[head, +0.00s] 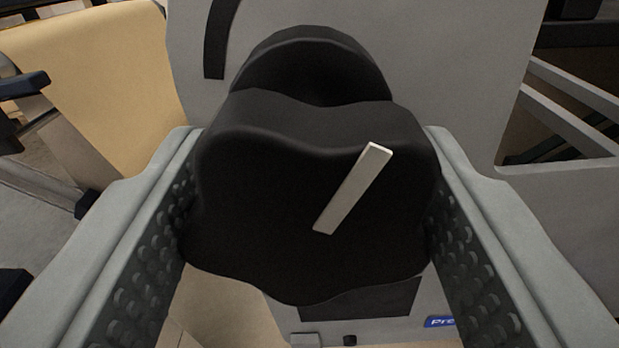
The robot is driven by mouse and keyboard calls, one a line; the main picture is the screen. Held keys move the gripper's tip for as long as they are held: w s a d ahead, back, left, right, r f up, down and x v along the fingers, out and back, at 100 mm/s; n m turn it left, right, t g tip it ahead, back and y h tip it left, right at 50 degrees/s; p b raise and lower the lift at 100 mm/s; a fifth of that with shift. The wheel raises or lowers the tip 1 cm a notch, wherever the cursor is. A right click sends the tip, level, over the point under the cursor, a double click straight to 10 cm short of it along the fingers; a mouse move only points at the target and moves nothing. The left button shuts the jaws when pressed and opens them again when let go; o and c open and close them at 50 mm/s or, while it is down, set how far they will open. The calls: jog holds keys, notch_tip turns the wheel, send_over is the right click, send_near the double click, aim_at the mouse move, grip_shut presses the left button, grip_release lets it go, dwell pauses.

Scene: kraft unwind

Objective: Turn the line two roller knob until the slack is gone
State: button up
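A black lobed knob (270,220) fills the middle of the head view. A pale raised pointer bar (352,190) on its face leans up to the right. Behind the knob is a rounded black base (312,68) against a grey panel (460,70). My gripper (312,215) has one grey finger with a studded pad on each side of the knob. Both pads lie against or very close to the knob's sides; firm contact is hard to tell from this angle. The knob hides the panel directly behind it.
A tan sheet of kraft web (95,65) runs at the left of the panel. A curved black mark (217,38) is on the panel above left. Grey frame bars (570,95) stand at the right. A blue label (440,322) sits low on the panel.

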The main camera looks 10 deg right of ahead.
jog(key=shift+m, duration=1.8)
jog(key=o, duration=1)
jog(key=shift+c, duration=0.2)
jog(key=v, duration=0.7)
